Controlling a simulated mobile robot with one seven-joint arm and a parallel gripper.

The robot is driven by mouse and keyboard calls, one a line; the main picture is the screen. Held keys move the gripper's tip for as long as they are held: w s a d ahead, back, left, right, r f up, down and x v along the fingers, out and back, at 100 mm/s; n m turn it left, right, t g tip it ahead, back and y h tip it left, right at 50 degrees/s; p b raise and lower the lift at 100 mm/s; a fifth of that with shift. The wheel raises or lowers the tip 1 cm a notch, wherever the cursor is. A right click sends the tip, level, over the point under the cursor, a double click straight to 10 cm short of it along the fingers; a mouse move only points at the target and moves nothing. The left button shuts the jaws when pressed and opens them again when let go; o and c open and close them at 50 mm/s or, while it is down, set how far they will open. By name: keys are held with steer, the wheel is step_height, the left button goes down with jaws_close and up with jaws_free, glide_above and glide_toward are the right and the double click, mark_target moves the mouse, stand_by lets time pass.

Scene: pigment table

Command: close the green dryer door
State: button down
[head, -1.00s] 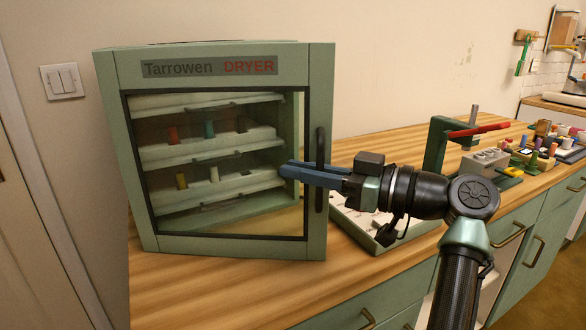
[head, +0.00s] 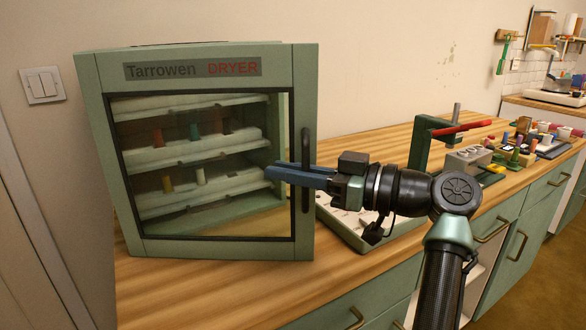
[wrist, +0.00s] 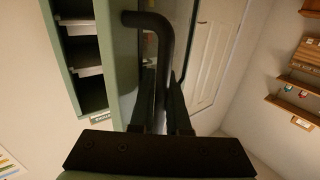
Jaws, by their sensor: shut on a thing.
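The green dryer (head: 92,150) stands at the left of the counter in the head view. Its glass-fronted door (head: 303,235) has a dark upright bar handle (head: 305,145) at the right. My gripper (head: 268,173) reaches from the right across the handle. In the wrist view the fingers (wrist: 160,105) lie on both sides of the handle bar (wrist: 163,55), shut on it. The shelves (wrist: 85,55) show left of the door's green edge (wrist: 122,60) there.
Pigment bottles stand on the shelves inside the dryer. A shallow tray (head: 345,232) lies right of the dryer, partly behind my arm. A green press with a red lever (head: 462,129) and several small jars stand farther right. The counter front (head: 200,285) is clear.

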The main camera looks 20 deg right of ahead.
steer(key=w, duration=0.1)
steer(key=w+d+m+t+h, duration=0.1)
steer(key=w, duration=0.1)
steer(key=shift+d+r+m+t+h, duration=0.2)
steer(key=shift+d+m+t+h, duration=0.1)
steer(key=shift+d+h, duration=0.1)
steer(key=c, duration=1.2)
jaws_free()
steer(key=shift+o, duration=0.2)
steer(key=shift+s+a+f+n+g+y, duration=0.25)
steer(key=shift+s+a+n+g+y, duration=0.2)
steer(key=shift+s+a, duration=0.15)
steer(key=shift+s+a+f+n+g+y, duration=0.25)
steer(key=shift+s+a+n+g+y, duration=0.1)
steer(key=shift+s+a+g+y, duration=0.2)
steer(key=w+d+v, duration=0.2)
steer(key=v, duration=1.2)
steer(key=shift+d+f, duration=0.3)
steer(key=shift+d, duration=0.05)
steer(key=shift+s, duration=0.15)
steer(key=v, duration=1.3)
steer(key=shift+a, duration=0.15)
